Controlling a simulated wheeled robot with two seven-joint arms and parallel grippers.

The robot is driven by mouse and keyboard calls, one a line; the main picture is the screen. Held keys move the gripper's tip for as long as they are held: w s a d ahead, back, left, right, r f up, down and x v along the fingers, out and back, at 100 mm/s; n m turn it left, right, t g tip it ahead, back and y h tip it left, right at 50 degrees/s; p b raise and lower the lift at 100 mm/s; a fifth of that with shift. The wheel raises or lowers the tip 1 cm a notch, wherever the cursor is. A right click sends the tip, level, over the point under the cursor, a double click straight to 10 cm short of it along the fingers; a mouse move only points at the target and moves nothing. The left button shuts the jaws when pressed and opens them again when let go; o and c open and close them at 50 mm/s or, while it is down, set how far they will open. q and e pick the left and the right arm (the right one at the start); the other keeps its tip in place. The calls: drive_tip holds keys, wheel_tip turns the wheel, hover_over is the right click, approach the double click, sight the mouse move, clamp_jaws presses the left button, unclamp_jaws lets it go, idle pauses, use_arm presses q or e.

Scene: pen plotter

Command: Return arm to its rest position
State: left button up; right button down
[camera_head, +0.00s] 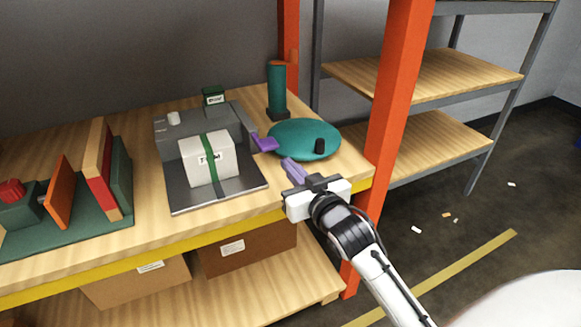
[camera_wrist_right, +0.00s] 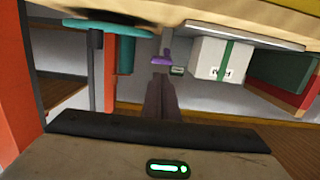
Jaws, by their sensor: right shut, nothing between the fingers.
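My right gripper (camera_head: 291,167) reaches in from the lower right over the front edge of the bench. Its fingers are together with nothing between them, and they also show in the wrist view (camera_wrist_right: 160,90). A grey machine (camera_head: 222,122) stands on the bench, with a purple lever (camera_head: 265,144) sticking out on its right side. The lever also shows beyond my fingertips in the wrist view (camera_wrist_right: 162,57); the fingers look apart from it. A white box with a green strap (camera_head: 197,163) sits on the machine's plate (camera_head: 245,186). My left gripper is not in view.
A teal disc (camera_head: 293,134) with a black knob (camera_head: 319,146) lies right of the lever. A green cylinder (camera_head: 276,90) stands behind it. An orange post (camera_head: 399,80) rises right of the bench. A green rack with panels (camera_head: 122,170) is at left.

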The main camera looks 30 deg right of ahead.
idle(0.5)
drive_tip(key=s+a+f+n+g+y, duration=0.1)
drive_tip(key=s+a+f+g, duration=0.1)
drive_tip(key=s+a+f, duration=0.3)
drive_tip(key=s+a+f+n+g+y, duration=0.1)
drive_tip(key=s+a+f, duration=0.5)
drive_tip(key=s+f, duration=0.6)
drive_tip(key=s+a+f+n+g+y, duration=0.1)
drive_tip(key=s+a+f+g+y, duration=0.2)
drive_tip(key=s+f, duration=0.6)
wheel_tip(320, 180, down, 3)
drive_tip(key=shift+s+a+r+n+g, duration=0.1)
drive_tip(key=shift+s+a+n+g, duration=0.2)
drive_tip(key=shift+a+g, duration=0.8)
